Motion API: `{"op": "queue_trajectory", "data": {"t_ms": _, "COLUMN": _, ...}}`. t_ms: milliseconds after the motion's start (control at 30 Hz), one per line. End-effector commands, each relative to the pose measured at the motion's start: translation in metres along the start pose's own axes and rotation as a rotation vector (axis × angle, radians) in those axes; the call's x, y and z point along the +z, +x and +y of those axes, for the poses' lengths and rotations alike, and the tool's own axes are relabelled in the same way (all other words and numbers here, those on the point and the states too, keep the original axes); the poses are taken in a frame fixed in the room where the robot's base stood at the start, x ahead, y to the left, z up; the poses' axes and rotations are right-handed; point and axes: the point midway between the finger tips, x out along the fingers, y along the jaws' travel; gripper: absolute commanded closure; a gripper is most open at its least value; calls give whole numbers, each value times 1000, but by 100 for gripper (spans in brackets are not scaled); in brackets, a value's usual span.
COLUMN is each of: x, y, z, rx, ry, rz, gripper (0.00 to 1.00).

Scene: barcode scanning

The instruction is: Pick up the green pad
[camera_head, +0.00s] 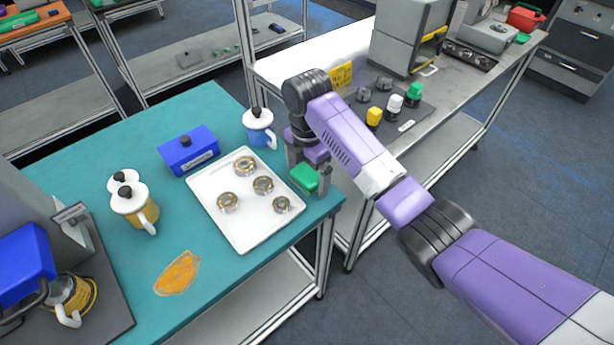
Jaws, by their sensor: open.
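The green pad (305,178) is a small green block at the right edge of the teal table, just beyond the white tray's right side. My gripper (308,174) points down from the purple arm, with its fingers on either side of the pad. The gripper is open. Part of the pad is hidden by the fingers, and I cannot tell whether they touch it.
The white tray (245,224) holds several metal rings. A blue box (188,151), a blue-and-white mug (259,128) and lidded mugs (136,206) stand on the teal table (110,267). A metal bench (455,98) with small bottles stands behind the arm.

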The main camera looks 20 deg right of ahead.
Motion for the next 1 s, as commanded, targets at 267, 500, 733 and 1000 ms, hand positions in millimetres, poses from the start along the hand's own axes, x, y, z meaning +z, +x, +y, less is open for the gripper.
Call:
{"op": "queue_trajectory", "data": {"t_ms": 267, "x": 0, "y": 0, "z": 0, "rx": 0, "ry": 1, "rz": 0, "gripper": 43}}
{"op": "queue_trajectory", "data": {"t_ms": 500, "x": 0, "y": -1, "z": 0, "rx": 0, "ry": 1, "rz": 0, "gripper": 64}}
{"op": "queue_trajectory", "data": {"t_ms": 733, "x": 0, "y": -6, "z": 1, "rx": 1, "ry": 1, "rz": -1, "gripper": 64}}
{"op": "queue_trajectory", "data": {"t_ms": 1000, "x": 1, "y": -42, "z": 2, "rx": 5, "ry": 0, "rz": -2, "gripper": 64}}
